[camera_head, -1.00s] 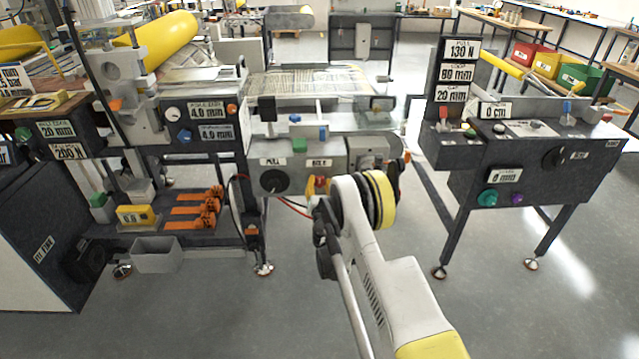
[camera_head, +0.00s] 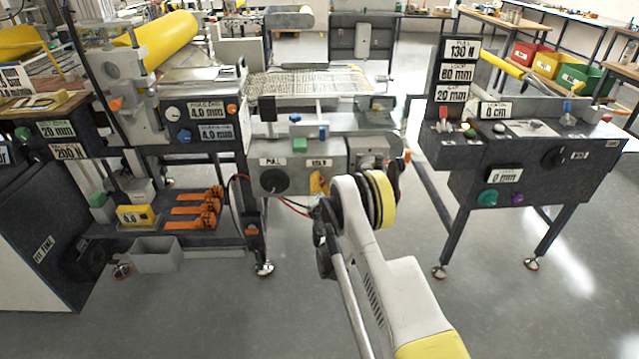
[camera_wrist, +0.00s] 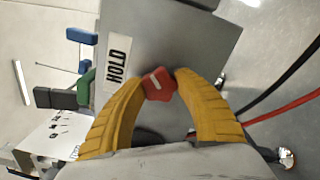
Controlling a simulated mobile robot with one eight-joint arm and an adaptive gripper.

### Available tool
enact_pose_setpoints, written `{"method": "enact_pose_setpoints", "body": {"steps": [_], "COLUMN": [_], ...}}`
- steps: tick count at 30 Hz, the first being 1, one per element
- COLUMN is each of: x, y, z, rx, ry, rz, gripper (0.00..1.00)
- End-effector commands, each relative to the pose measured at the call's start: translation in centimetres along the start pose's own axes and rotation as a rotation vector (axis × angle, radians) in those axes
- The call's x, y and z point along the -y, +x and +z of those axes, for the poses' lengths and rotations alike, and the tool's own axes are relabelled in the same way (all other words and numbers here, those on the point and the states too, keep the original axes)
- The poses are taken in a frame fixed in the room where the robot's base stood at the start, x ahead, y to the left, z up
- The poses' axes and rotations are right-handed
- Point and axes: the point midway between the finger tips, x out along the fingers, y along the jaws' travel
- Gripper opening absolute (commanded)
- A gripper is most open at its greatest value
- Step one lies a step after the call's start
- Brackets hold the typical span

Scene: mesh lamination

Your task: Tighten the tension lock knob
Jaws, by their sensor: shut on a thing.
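A red lobed knob (camera_wrist: 159,84) with a pale mark sits on the grey panel (camera_wrist: 185,40) beside a white label reading HOLD (camera_wrist: 117,64) in the wrist view. My gripper (camera_wrist: 160,84) has its two curved yellow fingers closed around the knob, one on each side, with the tips touching it. The rear of the knob is hidden. In the head view my gripper (camera_head: 317,184) is at the panel front, just below the HOLD label (camera_head: 319,162), and the knob is mostly hidden by the fingers.
A black PULL dial (camera_head: 274,181) is left of the gripper on the same panel. Red and black cables (camera_wrist: 285,97) run close to the fingers. A separate dark console (camera_head: 520,150) stands to the right, with open floor in front.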

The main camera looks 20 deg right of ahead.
Motion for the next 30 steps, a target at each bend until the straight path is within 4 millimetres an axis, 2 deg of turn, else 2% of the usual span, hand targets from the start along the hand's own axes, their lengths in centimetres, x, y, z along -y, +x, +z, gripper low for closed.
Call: {"method": "enact_pose_setpoints", "body": {"steps": [18, 30], "x": [-0.06, -0.05], "y": [0.07, 0.06], "z": [0.05, 0.05], "rx": [0.0, 0.0], "ry": [0.559, 0.767], "rz": [0.0, 0.0], "gripper": [0.07, 0.07]}}
